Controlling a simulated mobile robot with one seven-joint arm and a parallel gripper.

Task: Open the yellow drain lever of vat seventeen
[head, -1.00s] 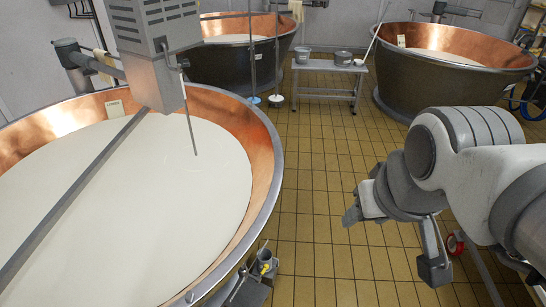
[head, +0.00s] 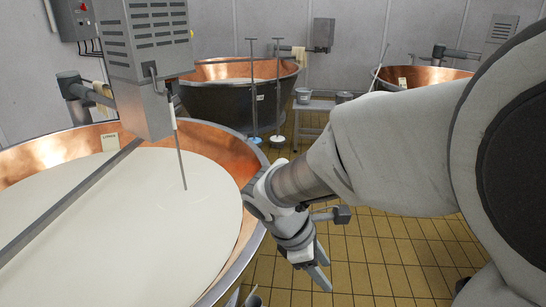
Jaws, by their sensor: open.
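A large copper-lined vat (head: 238,152) full of white liquid fills the left of the head view. Its small label (head: 110,142) is too small to read, so I cannot tell the vat's number. The yellow drain lever does not show now; the vat's lower outside is cut off by the bottom edge and partly behind my arm. My gripper (head: 322,274) is open and empty, pointing down just right of the near vat's rim, above the tiled floor.
A grey mixer housing (head: 135,65) with a thin rod hangs over the near vat, and a bar (head: 70,212) crosses it. Two more copper vats (head: 215,105) (head: 425,76) and a low bench (head: 312,105) stand behind. Tiled floor (head: 375,262) is clear at lower right.

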